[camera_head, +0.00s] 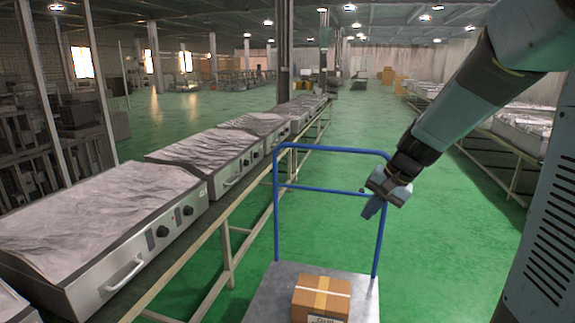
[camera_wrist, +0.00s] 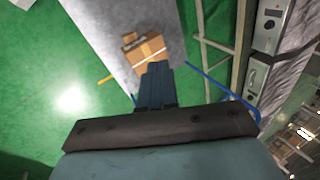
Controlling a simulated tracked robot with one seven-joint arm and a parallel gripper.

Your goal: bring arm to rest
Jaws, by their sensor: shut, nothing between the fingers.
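My gripper (camera_head: 374,207) hangs from my arm at the right of the head view, pointing down and slightly left. It is in the air by the right side of the cart's blue handle frame. Its fingers are shut and empty. In the wrist view my gripper (camera_wrist: 154,70) shows as two closed dark blue fingers. Their tips overlap the near edge of the cardboard box in the picture, but nothing is held.
A cardboard box (camera_head: 321,298) lies on the grey cart (camera_head: 262,303) with a blue handle (camera_head: 330,147). Metal heating units (camera_head: 110,235) line a long bench at the left. Another row of units (camera_head: 520,127) stands at the right. Green floor (camera_head: 440,235) is open between.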

